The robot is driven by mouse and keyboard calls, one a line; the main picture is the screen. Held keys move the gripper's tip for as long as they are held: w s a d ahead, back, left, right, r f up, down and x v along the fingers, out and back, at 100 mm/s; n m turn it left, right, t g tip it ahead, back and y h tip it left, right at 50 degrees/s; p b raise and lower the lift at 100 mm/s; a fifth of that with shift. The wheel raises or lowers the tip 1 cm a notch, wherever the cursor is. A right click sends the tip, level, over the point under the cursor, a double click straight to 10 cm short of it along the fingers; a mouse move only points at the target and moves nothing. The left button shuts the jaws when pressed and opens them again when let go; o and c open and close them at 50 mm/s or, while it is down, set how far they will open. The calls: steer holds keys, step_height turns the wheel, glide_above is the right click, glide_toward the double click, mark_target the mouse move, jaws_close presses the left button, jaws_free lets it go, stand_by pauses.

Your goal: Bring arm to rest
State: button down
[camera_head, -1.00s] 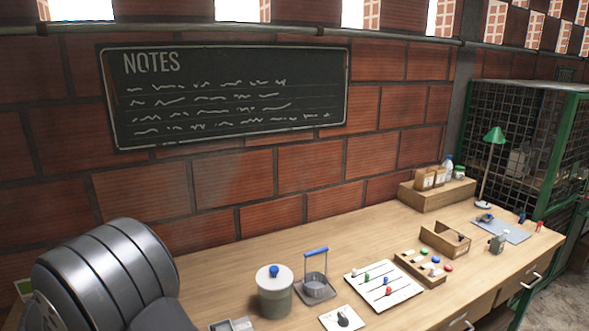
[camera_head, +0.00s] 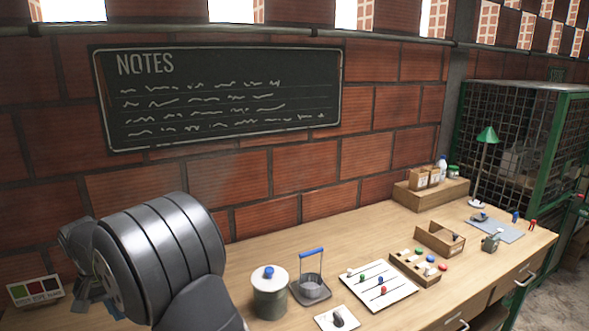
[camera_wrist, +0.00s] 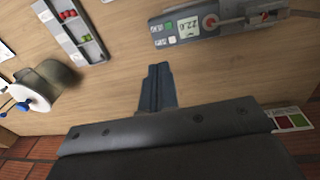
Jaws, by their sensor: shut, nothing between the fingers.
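My arm (camera_head: 160,255) fills the lower left of the head view, in front of the bench. My gripper's dark, narrow fingers (camera_wrist: 157,88) show in the middle of the wrist view, closed together with nothing between them. They are over bare wood, apart from the objects around them. In the head view the fingertips are hard to make out beside the arm.
The wooden bench (camera_head: 265,236) carries a lidded canister (camera_head: 269,292), a blue-handled basket (camera_head: 311,285), a bead board (camera_head: 374,288) and trays. The wrist view shows a device with a display (camera_wrist: 190,28), a compartment tray (camera_wrist: 73,32) and a colour card (camera_wrist: 291,119).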

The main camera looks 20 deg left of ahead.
step_height(320, 180, down, 8)
steer(key=g, duration=0.1)
step_height(320, 180, up, 7)
steer(key=shift+a+y, duration=0.25)
steer(key=shift+y, duration=0.05)
stand_by(0.5)
